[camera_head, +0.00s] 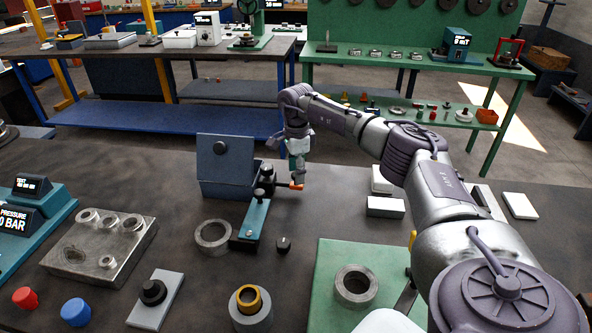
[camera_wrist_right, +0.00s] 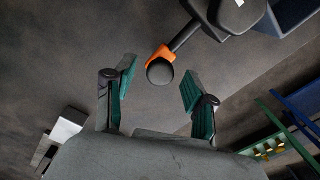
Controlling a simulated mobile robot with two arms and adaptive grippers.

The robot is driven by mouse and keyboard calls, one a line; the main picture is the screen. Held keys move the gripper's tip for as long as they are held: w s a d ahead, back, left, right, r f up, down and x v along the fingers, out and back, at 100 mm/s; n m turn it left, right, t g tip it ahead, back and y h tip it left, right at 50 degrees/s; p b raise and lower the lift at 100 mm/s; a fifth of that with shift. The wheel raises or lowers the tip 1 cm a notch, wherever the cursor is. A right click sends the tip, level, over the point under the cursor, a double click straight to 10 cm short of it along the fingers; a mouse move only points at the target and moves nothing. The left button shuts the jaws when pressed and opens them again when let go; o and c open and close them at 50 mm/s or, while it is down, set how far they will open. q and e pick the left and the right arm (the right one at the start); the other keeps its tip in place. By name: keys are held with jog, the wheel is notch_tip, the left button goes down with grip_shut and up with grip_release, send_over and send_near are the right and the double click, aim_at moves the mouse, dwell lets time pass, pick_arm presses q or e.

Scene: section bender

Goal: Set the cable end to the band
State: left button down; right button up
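A dark rod (camera_wrist_right: 188,35) with a round black end (camera_wrist_right: 160,72) and an orange piece (camera_wrist_right: 157,54) beside that end shows in the right wrist view. In the head view the orange piece (camera_head: 296,186) sticks out to the right of a small teal-based bending device (camera_head: 252,220) with black fittings. My right gripper (camera_wrist_right: 158,80) is open, its two green-padded fingers on either side of the round end with gaps. In the head view my right gripper (camera_head: 298,165) points down over the orange piece. I cannot tell which part is the cable end or the band. My left gripper is not in view.
A blue-grey box (camera_head: 225,165) stands just behind the device. A metal ring (camera_head: 212,237) and a small black knob (camera_head: 283,245) lie close to it. White blocks (camera_head: 385,207) lie to the right, under my right arm. A green plate (camera_head: 333,256) is in front.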

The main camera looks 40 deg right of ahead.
jog(key=shift+r, duration=0.1)
notch_tip(320, 180, up, 12)
dwell(0.5)
dwell(0.5)
